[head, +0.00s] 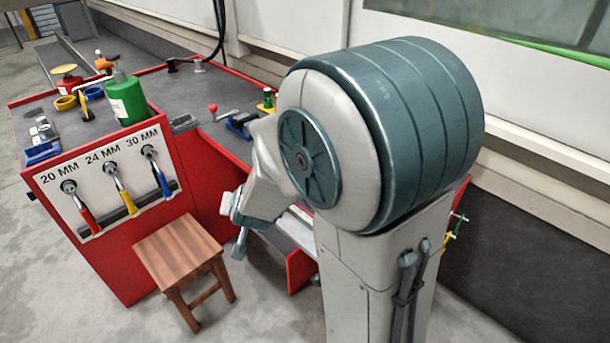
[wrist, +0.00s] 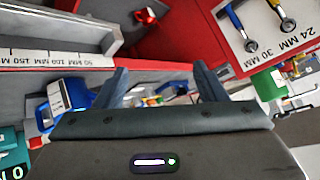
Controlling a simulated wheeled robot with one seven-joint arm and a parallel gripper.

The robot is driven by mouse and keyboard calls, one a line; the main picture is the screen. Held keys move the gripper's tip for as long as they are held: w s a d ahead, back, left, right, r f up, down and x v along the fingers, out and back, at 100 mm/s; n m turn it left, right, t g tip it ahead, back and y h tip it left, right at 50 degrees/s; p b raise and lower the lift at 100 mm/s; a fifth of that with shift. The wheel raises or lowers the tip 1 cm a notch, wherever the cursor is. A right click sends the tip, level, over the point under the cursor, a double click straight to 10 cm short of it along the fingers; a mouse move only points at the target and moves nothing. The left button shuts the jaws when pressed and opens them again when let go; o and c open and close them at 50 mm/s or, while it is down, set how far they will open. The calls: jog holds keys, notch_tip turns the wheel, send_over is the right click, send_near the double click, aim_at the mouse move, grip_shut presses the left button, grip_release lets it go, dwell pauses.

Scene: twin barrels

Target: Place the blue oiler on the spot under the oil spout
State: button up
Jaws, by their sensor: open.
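My gripper (head: 238,232) hangs beside the front of the red bench, above and to the right of the wooden stool. In the wrist view my gripper's two blue-grey fingers (wrist: 160,80) stand wide apart, with nothing held between them. I cannot make out a blue oiler for certain. A blue object with a pale face (wrist: 60,98) lies left of the fingers in the wrist view. A small blue object (head: 240,123) sits on the bench behind my arm in the head view; I cannot tell if either is the oiler. No oil spout or spot can be clearly picked out.
The red bench (head: 195,88) has a dark top with a green canister (head: 118,100), tape rings and small tools. Wrenches hang on its white panel (head: 108,176). A wooden stool (head: 183,250) stands in front. My large arm link hides the bench's right part.

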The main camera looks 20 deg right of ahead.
jog(key=s+d+m+t+h, duration=0.15)
jog(key=d+m+h, duration=0.35)
jog(key=d+h, duration=0.7)
jog(key=w+d, duration=0.2)
jog(key=d, duration=0.1)
jog(key=w+d+h, duration=0.1)
jog(key=w+d, duration=0.2)
jog(key=w+d+h, duration=0.1)
jog(key=w+d, duration=0.1)
jog(key=d, duration=0.1)
jog(key=shift+w+d, duration=0.15)
jog(key=shift+w, duration=0.25)
jog(key=shift+c, duration=0.4)
grip_shut()
